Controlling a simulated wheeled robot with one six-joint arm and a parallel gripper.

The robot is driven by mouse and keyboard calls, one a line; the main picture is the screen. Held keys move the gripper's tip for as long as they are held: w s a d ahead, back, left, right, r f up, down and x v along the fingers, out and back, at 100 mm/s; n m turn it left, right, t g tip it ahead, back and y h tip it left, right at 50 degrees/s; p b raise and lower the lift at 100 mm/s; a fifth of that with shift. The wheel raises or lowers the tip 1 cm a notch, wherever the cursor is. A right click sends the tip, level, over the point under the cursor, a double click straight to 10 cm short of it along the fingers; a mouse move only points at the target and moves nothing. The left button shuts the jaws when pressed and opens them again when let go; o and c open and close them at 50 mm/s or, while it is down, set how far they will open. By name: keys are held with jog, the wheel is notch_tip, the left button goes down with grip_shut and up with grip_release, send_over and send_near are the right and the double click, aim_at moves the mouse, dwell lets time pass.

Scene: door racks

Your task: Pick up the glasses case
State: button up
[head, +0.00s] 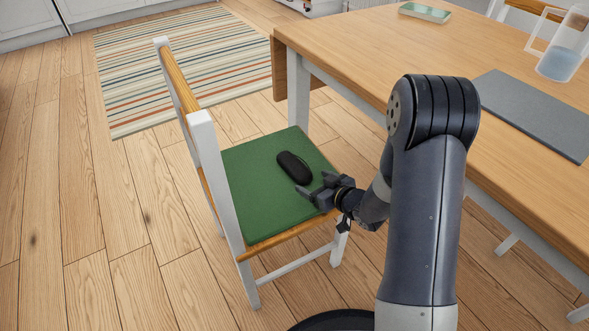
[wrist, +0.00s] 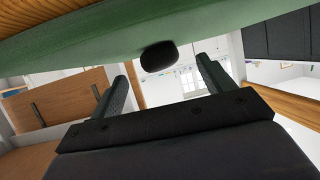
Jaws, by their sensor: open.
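The glasses case (head: 294,168) is a dark, rounded oblong lying on the green seat cushion (head: 250,190) of a white and wooden chair. It also shows in the wrist view (wrist: 159,56), at the top middle against the edge of the green cushion. My gripper (head: 314,188) is over the near right part of the cushion, just to the near side of the case. Its two fingers are spread apart with nothing between them. In the wrist view my fingers (wrist: 163,82) point toward the case, which appears between and beyond their tips.
A wooden table (head: 360,50) stands to the right of the chair, with a grey mat (head: 530,112), a clear pitcher (head: 563,50) and a green tray (head: 425,12) on it. The chair's backrest (head: 180,85) rises at the left. A striped rug (head: 180,60) lies behind.

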aim_at(308, 179)
jog(key=b+x, duration=0.1)
jog(key=x, duration=0.4)
jog(key=shift+b, duration=0.4)
jog(key=shift+c, duration=0.6)
jog(key=c, duration=1)
jog(key=shift+o, duration=0.2)
jog(key=shift+r, duration=0.1)
